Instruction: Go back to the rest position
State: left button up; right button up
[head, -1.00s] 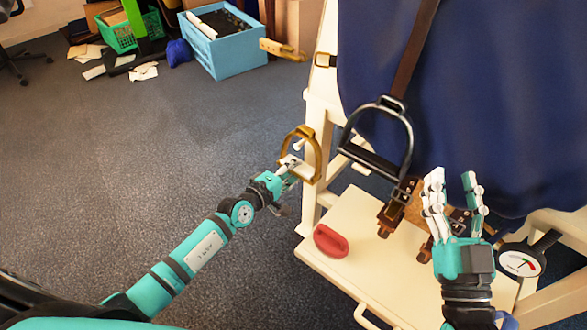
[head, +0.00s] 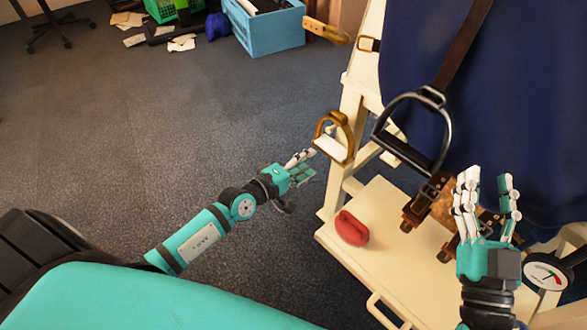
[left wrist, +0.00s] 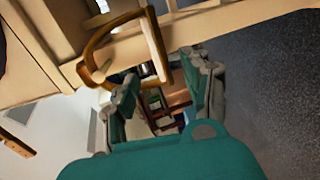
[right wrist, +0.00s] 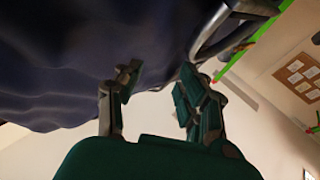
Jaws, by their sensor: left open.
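My left gripper (head: 305,166) is open and empty. It is just left of the brass stirrup (head: 334,138), which hangs by the cream wooden stand. The brass stirrup also shows in the left wrist view (left wrist: 92,56), just beyond the fingers (left wrist: 160,95). My right gripper (head: 487,195) is raised with its fingers pointing up and spread apart, with nothing between them. It is in front of the blue cloth (head: 440,60). In the right wrist view its fingers (right wrist: 155,95) are apart and empty, below the cloth.
A dark metal stirrup (head: 412,125) hangs on a brown strap in front of the cloth. A red object (head: 352,228) and brown leather-and-wood parts (head: 428,205) lie on the cream shelf (head: 385,265). A dial gauge (head: 546,275) is at right. A blue crate (head: 268,30) stands behind.

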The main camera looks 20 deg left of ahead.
pick_arm(q)
jog(key=v, duration=0.5)
jog(key=shift+s, duration=0.1)
